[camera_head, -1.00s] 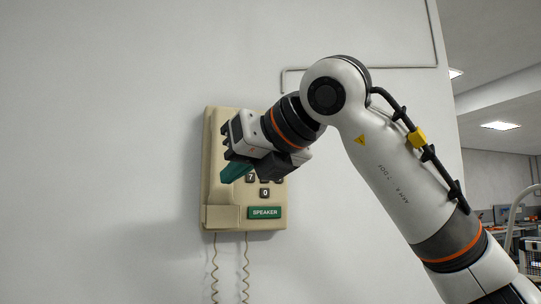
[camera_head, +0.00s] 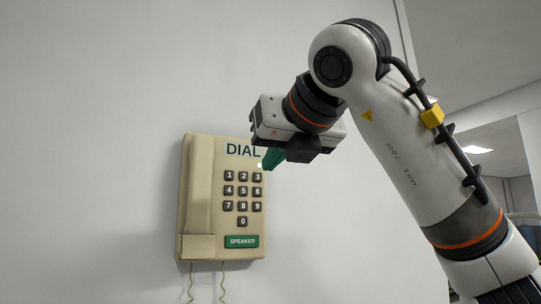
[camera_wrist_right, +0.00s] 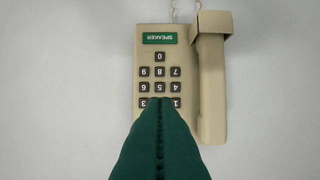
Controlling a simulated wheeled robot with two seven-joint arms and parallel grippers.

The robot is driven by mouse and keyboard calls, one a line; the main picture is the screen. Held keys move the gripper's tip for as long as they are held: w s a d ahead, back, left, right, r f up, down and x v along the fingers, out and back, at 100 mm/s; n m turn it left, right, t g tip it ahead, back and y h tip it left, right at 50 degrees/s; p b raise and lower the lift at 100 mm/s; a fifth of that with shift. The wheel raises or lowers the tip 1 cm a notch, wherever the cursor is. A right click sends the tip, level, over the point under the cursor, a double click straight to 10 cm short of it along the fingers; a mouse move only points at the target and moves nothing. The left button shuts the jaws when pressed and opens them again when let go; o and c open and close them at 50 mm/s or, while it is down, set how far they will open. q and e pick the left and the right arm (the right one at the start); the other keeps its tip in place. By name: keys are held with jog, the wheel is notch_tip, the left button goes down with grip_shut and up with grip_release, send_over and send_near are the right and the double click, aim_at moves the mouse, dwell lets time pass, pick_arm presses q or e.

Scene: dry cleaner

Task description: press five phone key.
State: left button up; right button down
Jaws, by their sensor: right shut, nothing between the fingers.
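A beige wall phone (camera_head: 196,200) hangs on the wall in the head view, with number keys in rows. The five key (camera_head: 242,190) is dark with a white digit, in the middle of the second row, and is uncovered. In the right wrist view the phone is upside down and the five key (camera_wrist_right: 160,87) lies just beyond the fingertips. My right gripper (camera_head: 267,166) is shut and empty, its green fingers near the phone's upper right, by the DIAL lettering. In the wrist view its tips (camera_wrist_right: 160,100) cover the two key. Contact with the phone cannot be told. My left gripper is out of view.
A green SPEAKER button (camera_head: 242,241) sits below the keys. The handset (camera_head: 198,185) is on the phone's left side. Coiled cords (camera_head: 191,283) hang below. The wall (camera_head: 90,150) around the phone is bare.

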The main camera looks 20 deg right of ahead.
aim_at(244, 190)
jog(key=p+x, duration=0.1)
jog(key=x, duration=0.2)
jog(key=p+x, duration=0.2)
jog(key=x, duration=0.2)
jog(key=r+p+x, duration=0.1)
jog(key=x, duration=0.3)
jog(key=shift+w, duration=0.1)
jog(key=shift+w+f+p, duration=0.1)
jog(key=shift+w+p, duration=0.2)
jog(key=shift+w, duration=0.05)
